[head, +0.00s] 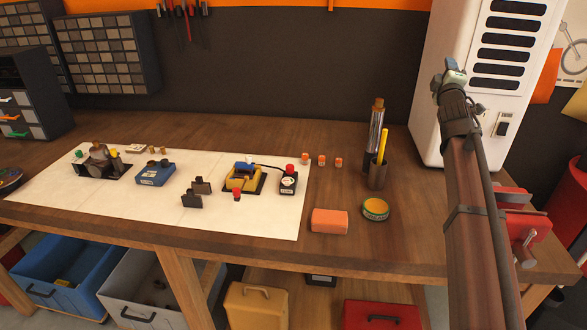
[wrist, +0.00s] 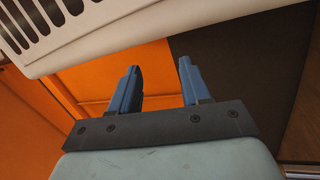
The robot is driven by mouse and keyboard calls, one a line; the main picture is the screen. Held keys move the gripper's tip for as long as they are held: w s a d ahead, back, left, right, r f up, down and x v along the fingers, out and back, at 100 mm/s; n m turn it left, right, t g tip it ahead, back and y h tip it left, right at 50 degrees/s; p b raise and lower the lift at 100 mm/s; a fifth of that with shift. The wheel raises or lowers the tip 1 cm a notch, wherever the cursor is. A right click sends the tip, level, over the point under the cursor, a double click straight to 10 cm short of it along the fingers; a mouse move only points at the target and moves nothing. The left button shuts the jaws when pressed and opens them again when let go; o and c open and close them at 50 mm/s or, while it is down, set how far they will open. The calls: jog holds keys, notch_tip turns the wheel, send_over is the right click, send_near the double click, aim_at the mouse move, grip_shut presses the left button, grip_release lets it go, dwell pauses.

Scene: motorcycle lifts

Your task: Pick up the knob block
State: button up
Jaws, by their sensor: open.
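Several small blocks lie on the white mat (head: 215,222) on the workbench. A small dark block with a red knob and a pale dial face (head: 289,181) stands near the mat's right end; it looks most like the knob block. A small dark piece with a red top (head: 237,194) stands left of it, by a yellow-and-blue device (head: 244,178). My gripper (head: 452,68) is raised high at the right, far from the mat. In the wrist view its two blue fingers (wrist: 159,78) are apart with nothing between them. No block shows in the wrist view.
An orange block (head: 329,221) and a round green-rimmed tin (head: 375,209) lie right of the mat. A dark cup (head: 377,177) holds a yellow stick beside a metal cylinder (head: 375,128). A white cabinet (head: 470,85) and red vise (head: 522,225) stand near my arm.

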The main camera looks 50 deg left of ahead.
jog(key=s+a+g, duration=0.2)
jog(key=s+a, duration=0.2)
jog(key=a, duration=0.4)
jog(key=s+a+g, duration=0.1)
jog(key=s+a, duration=0.4)
jog(key=a, duration=0.3)
jog(key=s+a+f+g+h, duration=0.45)
jog(key=s+a+f, duration=0.35)
jog(key=a, duration=0.3)
jog(key=n+g+h, duration=0.3)
jog(key=g+h, duration=0.6)
send_over(243, 163)
notch_tip(243, 163, down, 8)
jog(key=r, duration=0.1)
jog(key=shift+y, duration=0.25)
jog(key=f, duration=0.8)
jog(key=shift+w+f, duration=0.1)
jog(key=shift+w, duration=0.15)
jog(key=shift+s+f, duration=0.2)
jog(key=shift+f, duration=2.45)
